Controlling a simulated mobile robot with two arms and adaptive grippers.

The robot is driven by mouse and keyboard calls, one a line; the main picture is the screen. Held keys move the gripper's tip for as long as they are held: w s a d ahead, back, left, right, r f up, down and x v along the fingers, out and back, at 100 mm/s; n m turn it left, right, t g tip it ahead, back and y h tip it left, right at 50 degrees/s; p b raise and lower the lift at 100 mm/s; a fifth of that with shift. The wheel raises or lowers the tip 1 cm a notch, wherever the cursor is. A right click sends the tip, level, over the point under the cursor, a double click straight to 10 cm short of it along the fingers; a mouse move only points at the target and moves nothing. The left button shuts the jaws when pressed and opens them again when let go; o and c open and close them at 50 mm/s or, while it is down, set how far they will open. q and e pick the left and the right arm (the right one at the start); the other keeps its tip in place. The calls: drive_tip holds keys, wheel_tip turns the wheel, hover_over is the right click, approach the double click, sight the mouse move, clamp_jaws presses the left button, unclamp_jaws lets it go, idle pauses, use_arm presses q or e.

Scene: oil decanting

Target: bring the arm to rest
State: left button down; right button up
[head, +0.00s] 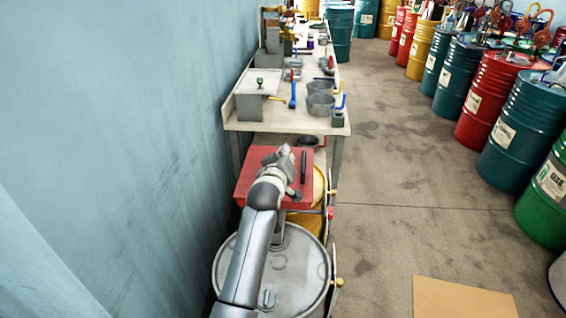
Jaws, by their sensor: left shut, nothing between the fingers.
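My left arm comes in from the bottom of the head view and reaches forward over a grey drum (308,270). My left gripper (287,152) is shut and empty. It shows in front of a red box-like surface (250,172), near the front end of the workbench. I cannot tell whether it touches that surface. My right arm and gripper are not in view.
The workbench (270,120) holds a grey box (252,105), metal pots (320,104) and small tools. A blue wall (120,130) runs close on the left. Several coloured drums (490,98) line the right. The floor between is clear, with a cardboard sheet (462,298) in front.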

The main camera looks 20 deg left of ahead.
use_arm(q)
drive_tip(key=s+d+f+m+g+h, duration=0.1)
drive_tip(key=s+f+m+g, duration=0.2)
drive_tip(key=s+f, duration=0.65)
drive_tip(key=s+f+m+g, duration=0.25)
drive_tip(key=s+f, duration=0.25)
drive_tip(key=s, duration=0.9)
drive_tip(key=s+d+f+m+g+h, duration=0.1)
drive_tip(key=s+d+f+m+g, duration=0.15)
drive_tip(key=s, duration=0.85)
drive_tip(key=s+d+f+m+g, duration=0.15)
drive_tip(key=s+g, duration=0.25)
drive_tip(key=s, duration=0.7)
wheel_tip(320, 180, down, 27)
drive_tip(key=g+b, duration=0.1)
drive_tip(key=s+a+f, duration=0.1)
drive_tip(key=s+f, duration=0.7)
drive_tip(key=s, duration=0.1)
drive_tip(key=s+a+f+m+g, duration=0.1)
drive_tip(key=s+a+f, duration=0.1)
drive_tip(key=s+f, duration=0.6)
drive_tip(key=shift+s+a+f+b, duration=0.25)
drive_tip(key=shift+s+f+b, duration=0.15)
drive_tip(key=shift+f, duration=0.25)
